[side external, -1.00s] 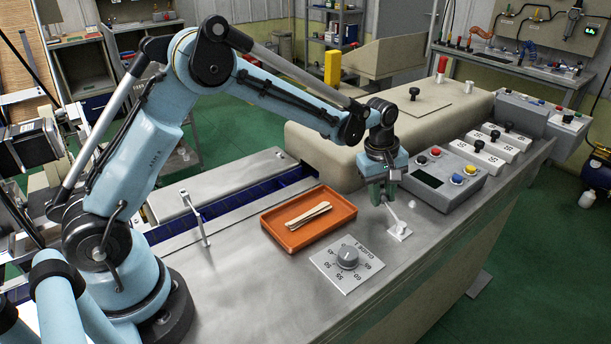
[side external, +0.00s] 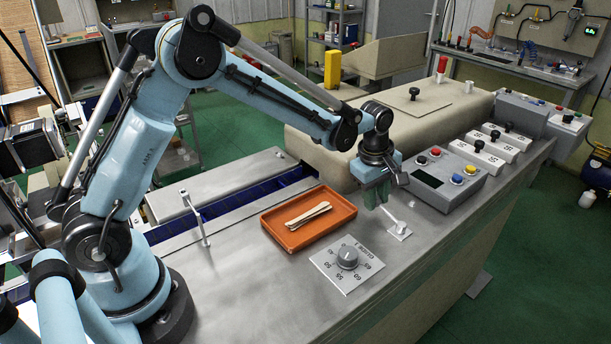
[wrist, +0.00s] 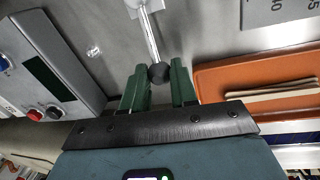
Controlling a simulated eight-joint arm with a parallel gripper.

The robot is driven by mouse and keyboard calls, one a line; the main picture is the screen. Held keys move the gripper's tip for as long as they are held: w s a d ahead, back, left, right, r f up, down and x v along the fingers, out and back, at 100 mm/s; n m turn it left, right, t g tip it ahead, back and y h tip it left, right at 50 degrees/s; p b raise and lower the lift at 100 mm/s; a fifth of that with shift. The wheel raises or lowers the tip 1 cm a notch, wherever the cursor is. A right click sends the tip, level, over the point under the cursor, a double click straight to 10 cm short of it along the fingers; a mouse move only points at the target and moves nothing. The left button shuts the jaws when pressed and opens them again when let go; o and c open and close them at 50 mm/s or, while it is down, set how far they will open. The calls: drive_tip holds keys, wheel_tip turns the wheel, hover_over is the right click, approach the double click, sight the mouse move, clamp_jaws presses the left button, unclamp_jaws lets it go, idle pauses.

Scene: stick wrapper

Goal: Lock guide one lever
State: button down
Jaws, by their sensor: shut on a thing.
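The guide one lever (side external: 394,219) is a thin light rod on a small white base plate, right of the orange tray. It leans up and left from its base. In the wrist view the lever (wrist: 150,32) runs from its white mount at the top to a black ball knob (wrist: 159,72). My gripper (side external: 377,203) is low over the bench at the lever's free end. In the wrist view its green fingers (wrist: 160,72) stand on either side of the knob, shut on it. In the side view the fingers hide the knob.
The orange tray (side external: 270,225) with wooden sticks lies left of my gripper. A dial plate (side external: 365,273) with a grey knob lies in front. A grey control box (side external: 438,190) with coloured buttons stands close on the right.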

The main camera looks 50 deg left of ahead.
drive_tip(key=c, duration=0.9)
unclamp_jaws()
drive_tip(key=r, duration=0.4)
drive_tip(key=s+r, duration=0.1)
drive_tip(key=r, duration=0.3)
drive_tip(key=s+r, duration=0.1)
drive_tip(key=r, duration=0.3)
drive_tip(key=shift+a, duration=0.15)
